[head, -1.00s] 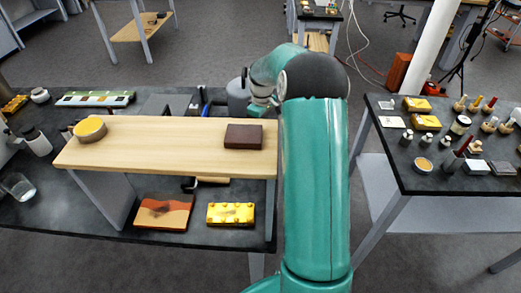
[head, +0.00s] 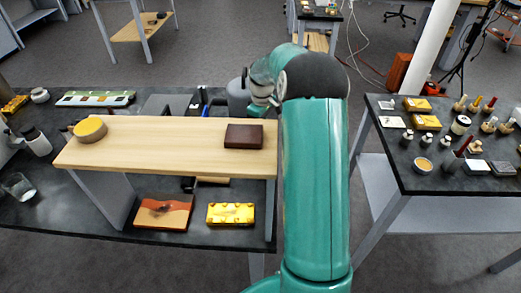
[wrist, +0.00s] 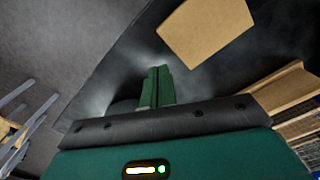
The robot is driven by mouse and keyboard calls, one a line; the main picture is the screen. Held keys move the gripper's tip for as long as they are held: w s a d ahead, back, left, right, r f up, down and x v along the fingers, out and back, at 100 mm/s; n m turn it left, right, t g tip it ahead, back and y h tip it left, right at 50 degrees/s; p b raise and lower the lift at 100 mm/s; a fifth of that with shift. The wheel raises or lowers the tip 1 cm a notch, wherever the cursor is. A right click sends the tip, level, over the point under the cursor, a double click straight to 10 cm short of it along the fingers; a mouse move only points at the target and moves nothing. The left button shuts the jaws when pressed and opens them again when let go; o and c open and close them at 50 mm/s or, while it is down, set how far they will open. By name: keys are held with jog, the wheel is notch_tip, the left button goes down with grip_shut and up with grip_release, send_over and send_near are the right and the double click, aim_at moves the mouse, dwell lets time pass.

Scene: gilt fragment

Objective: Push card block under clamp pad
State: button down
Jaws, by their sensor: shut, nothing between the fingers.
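A plain tan block (wrist: 207,30), which looks like the card block, lies on the dark bench top in the wrist view. My gripper (wrist: 158,72) has its two green fingers together and empty, to the left of and nearer than the block, with a gap between them. In the head view my gripper is hidden behind the shelf and my arm. A tan strip (head: 213,180) shows under the shelf there; I cannot tell if it is the same block. I cannot make out a clamp pad in either view.
A crowded side table (head: 450,185) stands right.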

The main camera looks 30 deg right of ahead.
jog(key=shift+f, duration=1.4)
jog(key=shift+r, duration=0.1)
dwell(0.4)
jog(key=shift+s+a, duration=0.1)
jog(key=shift+s, duration=0.05)
jog(key=shift+s+a, duration=1.25)
jog(key=shift+s, duration=0.45)
jog(key=shift+s+a, duration=1.25)
jog(key=shift+s, duration=0.4)
jog(key=shift+s+a, duration=1.25)
jog(key=shift+s, duration=0.45)
dwell(0.6)
jog(key=shift+w+d, duration=0.1)
jog(key=shift+w, duration=0.05)
